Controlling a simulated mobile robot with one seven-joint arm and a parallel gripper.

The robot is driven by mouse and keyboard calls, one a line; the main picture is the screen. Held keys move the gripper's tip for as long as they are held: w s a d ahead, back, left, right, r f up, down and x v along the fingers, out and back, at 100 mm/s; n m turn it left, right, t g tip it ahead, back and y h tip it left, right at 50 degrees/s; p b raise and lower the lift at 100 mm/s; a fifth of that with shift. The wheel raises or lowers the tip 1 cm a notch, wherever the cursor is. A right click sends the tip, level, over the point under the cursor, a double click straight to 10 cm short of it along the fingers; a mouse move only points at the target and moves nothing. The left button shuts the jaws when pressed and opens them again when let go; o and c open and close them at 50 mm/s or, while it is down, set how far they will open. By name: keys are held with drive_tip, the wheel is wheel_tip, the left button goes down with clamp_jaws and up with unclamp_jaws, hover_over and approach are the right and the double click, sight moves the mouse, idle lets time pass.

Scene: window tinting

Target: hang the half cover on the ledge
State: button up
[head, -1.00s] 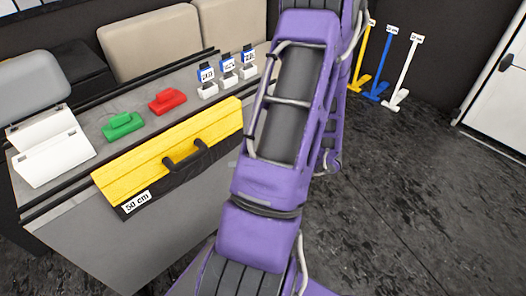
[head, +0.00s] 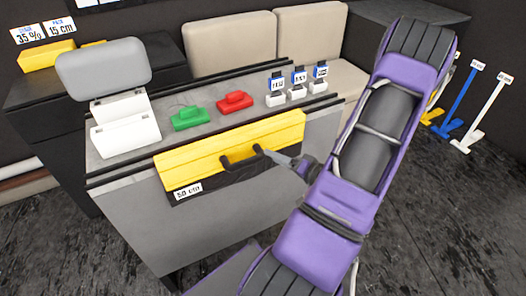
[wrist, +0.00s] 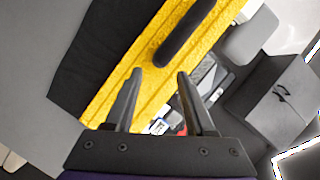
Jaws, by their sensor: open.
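The half cover, yellow on top with a black lower flap (head: 230,141) and a "50 cm" label, lies over the front edge of the grey counter, its flap hanging down the front. This front edge (head: 120,174) looks like the ledge. The cover's black handle (head: 242,158) is on its front side; it also shows in the wrist view (wrist: 186,32). My gripper (head: 291,163) is at the right end of the handle. In the wrist view my gripper (wrist: 160,72) is open, the handle's near end just beyond and between the fingertips. Contact cannot be told.
On the counter are a green block (head: 190,118), a red block (head: 234,102), several small white holders with blue tags (head: 297,90) and a white stand (head: 125,130). Beige seats (head: 230,42) stand behind. Coloured tools (head: 484,112) stand at the right; dark floor is open there.

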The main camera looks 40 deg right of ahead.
sight(254, 141)
drive_tip(key=x, duration=0.6)
clamp_jaws()
idle(1.3)
drive_tip(key=shift+r, duration=0.1)
drive_tip(key=shift+r+p, duration=0.7)
drive_tip(key=shift+r, duration=0.6)
